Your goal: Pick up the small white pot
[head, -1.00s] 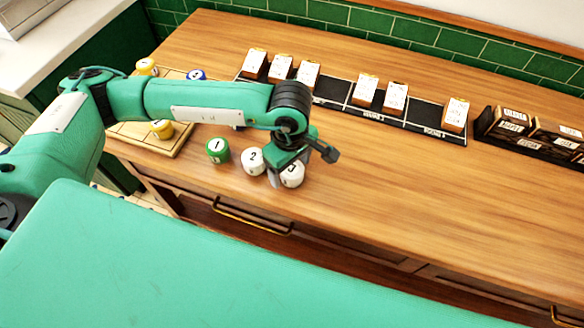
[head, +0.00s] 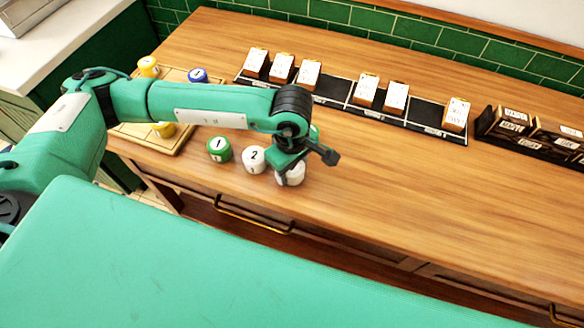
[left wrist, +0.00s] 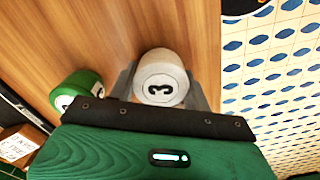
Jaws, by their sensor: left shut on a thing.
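A white pot marked 3 (head: 297,175) stands near the front edge of the wooden counter, partly hidden by my left gripper (head: 288,178). In the left wrist view the white pot (left wrist: 161,78) sits between the two grey fingers (left wrist: 164,90), which are shut on it. I cannot tell any gap under it. Another white pot, marked 2 (head: 252,160), stands just left of it in the head view. My right gripper is not in view.
A green pot marked 1 (head: 219,149) stands left of pot 2. A wooden board (head: 150,140) holds yellow and blue pots. A black rack (head: 335,93) holds boxes behind. The counter's right front is clear.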

